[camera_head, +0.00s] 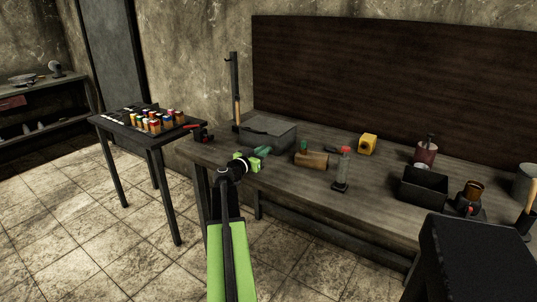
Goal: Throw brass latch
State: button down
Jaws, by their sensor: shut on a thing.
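My gripper (257,158), green and black, is at the front left part of the workbench (318,205), just in front of a grey lidded box (267,130). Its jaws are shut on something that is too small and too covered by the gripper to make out. I cannot pick out the brass latch in this view. I cannot tell whether the gripper touches the box.
A dark open bin (423,187) is farther right. A side table (125,123) holds several coloured pieces. Tiled floor (145,255) lies open at left.

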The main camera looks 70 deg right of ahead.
jog(key=shift+w+r, duration=0.2)
jog(key=shift+r, duration=0.05)
jog(key=shift+d+r+p, duration=0.15)
jog(key=shift+r+p, duration=0.05)
jog(key=shift+p, duration=0.1)
jog(key=shift+r, duration=0.1)
jog(key=shift+d+r, duration=0.15)
jog(key=shift+r, duration=0.05)
jog(key=shift+r+p, duration=0.1)
jog(key=shift+p, duration=0.25)
jog(key=shift+s+d+r, duration=0.1)
jog(key=shift+r, duration=0.05)
dwell(0.4)
